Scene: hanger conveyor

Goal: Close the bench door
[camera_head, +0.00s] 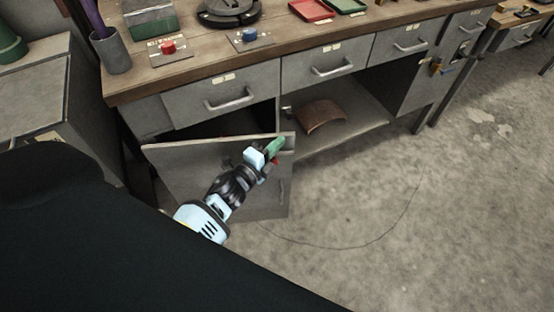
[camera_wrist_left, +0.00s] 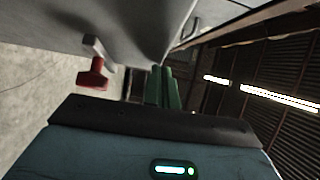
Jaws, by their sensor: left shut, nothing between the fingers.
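The grey bench door (camera_head: 185,168) stands open, swung out from the left cupboard under the bench. Its pale top edge shows, and a dark gap lies behind it. A bar handle (camera_head: 282,191) is on its outer face near the free edge. My left gripper (camera_head: 275,147) is over the top corner of the door near that free edge, its green fingers shut and empty. In the left wrist view the fingers (camera_wrist_left: 164,88) are together close to a grey surface. I cannot tell whether they touch the door. My right gripper is out of view.
The wooden bench top (camera_head: 205,63) has drawers (camera_head: 230,96) below it. An open shelf to the right holds a curved brown sheet (camera_head: 321,117). A grey cabinet (camera_head: 45,95) stands at the left. The concrete floor (camera_head: 400,230) at the right is clear except for a thin dark line.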

